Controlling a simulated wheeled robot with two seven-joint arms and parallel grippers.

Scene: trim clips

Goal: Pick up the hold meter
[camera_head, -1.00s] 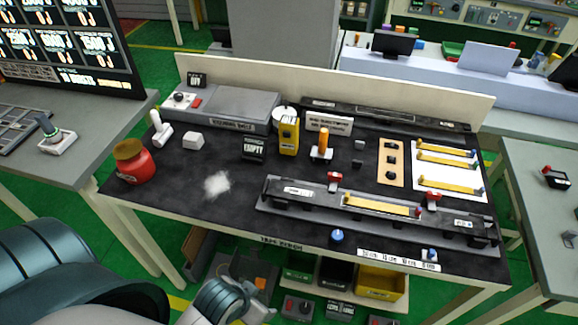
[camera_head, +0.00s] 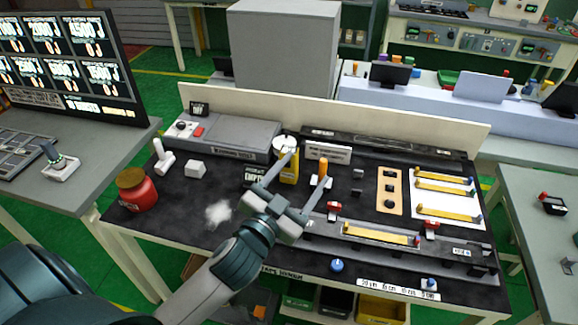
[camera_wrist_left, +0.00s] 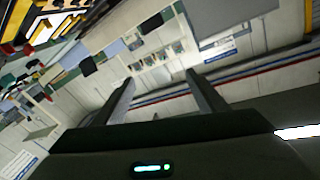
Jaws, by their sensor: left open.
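A yellow upright handheld device, which I take to be the hold meter (camera_head: 289,170), stands near the back middle of the black bench top in the head view. My left gripper (camera_head: 307,170) is over the bench in front of it, with its fingers spread and nothing seen between them. The left finger overlaps the device in the picture; I cannot tell if they touch. In the left wrist view the two fingers (camera_wrist_left: 160,95) are apart and empty. My right gripper is not in view.
An orange-handled tool (camera_head: 323,163) stands beside the right finger. A red jar (camera_head: 137,190) and a white block (camera_head: 195,169) are at the left. A long dark fixture with a yellow strip (camera_head: 375,234) lies along the front right. A low back panel (camera_head: 400,128) bounds the bench.

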